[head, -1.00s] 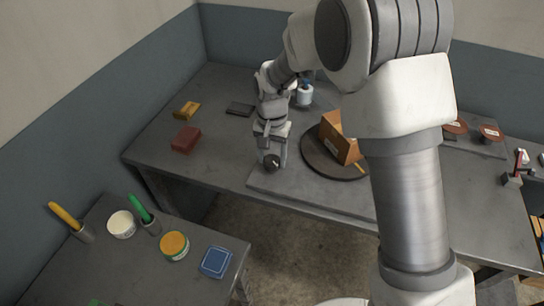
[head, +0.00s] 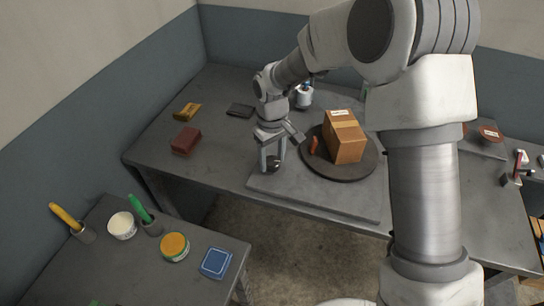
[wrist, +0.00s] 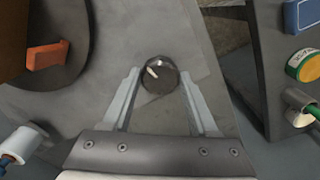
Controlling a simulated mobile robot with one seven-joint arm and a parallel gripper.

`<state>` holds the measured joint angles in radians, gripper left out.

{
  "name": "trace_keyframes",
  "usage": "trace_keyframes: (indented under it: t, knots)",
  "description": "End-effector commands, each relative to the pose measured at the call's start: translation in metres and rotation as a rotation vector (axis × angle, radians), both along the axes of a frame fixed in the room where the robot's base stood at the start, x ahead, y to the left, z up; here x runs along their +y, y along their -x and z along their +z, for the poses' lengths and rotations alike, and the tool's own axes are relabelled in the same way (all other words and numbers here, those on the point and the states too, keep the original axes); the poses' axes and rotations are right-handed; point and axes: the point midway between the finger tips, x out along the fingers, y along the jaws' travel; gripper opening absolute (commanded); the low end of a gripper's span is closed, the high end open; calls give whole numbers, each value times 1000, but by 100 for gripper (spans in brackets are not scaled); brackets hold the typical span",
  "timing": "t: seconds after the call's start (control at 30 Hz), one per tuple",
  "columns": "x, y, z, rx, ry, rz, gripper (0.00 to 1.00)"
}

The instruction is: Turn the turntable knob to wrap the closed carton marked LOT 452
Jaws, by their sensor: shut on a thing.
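A brown carton (head: 345,140) with its top closed, a tape strip and a small white label stands on the dark round turntable (head: 350,173). The label is too small to read. An orange piece (head: 314,146) is at the carton's left side; it also shows in the wrist view (wrist: 47,55). The dark round knob (wrist: 160,75) with a pale pointer mark is on the grey base plate (head: 320,195), left of the turntable. My gripper (head: 272,165) points down at the knob, one finger on each side, shut on it. The carton is mostly cut off in the wrist view.
A white bottle (head: 303,96) stands behind the turntable. A yellow block (head: 187,110), a red block (head: 186,140) and a dark flat item (head: 239,110) lie to the left. A red-handled device (head: 516,168) is at right. My arm covers part of the bench.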

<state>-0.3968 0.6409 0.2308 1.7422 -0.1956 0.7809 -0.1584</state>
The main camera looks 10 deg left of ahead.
Motion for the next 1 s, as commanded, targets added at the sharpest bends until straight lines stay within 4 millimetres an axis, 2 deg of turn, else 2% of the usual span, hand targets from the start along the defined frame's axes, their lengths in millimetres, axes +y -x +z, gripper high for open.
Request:
trace_keyframes:
  t: [0.2, 0.5, 1.0]
  knots:
    - [0, -1, 1, -1, -1, 182, 4]
    - [0, 0, 1, -1, -1, 359, 4]
    - [0, 0, 0, -1, 0, 437, 4]
